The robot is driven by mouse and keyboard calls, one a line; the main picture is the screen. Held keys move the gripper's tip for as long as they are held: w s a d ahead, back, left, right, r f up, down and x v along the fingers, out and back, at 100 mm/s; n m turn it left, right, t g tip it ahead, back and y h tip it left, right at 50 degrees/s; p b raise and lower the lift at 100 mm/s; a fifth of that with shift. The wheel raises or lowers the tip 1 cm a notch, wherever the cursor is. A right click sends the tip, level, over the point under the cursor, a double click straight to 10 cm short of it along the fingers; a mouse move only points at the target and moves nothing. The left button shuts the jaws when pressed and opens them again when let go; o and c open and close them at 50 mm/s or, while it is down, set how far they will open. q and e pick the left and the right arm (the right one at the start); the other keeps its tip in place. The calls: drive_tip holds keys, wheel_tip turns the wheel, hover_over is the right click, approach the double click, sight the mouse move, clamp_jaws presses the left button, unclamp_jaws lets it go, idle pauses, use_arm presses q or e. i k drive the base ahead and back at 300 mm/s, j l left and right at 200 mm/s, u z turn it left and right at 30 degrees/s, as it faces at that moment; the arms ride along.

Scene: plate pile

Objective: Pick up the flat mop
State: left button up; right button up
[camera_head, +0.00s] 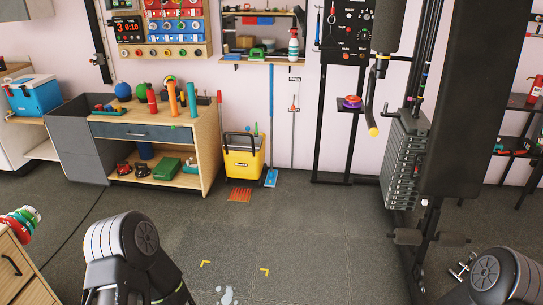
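A flat mop (271,120) with a long blue handle stands upright against the far wall in the head view. Its blue flat head (271,178) rests on the floor just right of a yellow bucket (244,160). My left arm shows at the lower left and my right arm at the lower right corner, both far from the mop. Neither gripper can be seen; both lie outside the picture or hidden behind my arm links.
A wooden workbench (205,140) stands left of the bucket. An orange mat (240,194) lies in front of it. A weight machine (405,165) stands at the right. A drawer cabinet (20,270) is at the lower left.

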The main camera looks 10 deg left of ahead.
sight(270, 181)
drive_tip(key=u, duration=0.3)
drive_tip(key=i, duration=3.85)
drive_tip(key=z, duration=0.45)
drive_tip(key=i+l, duration=0.05)
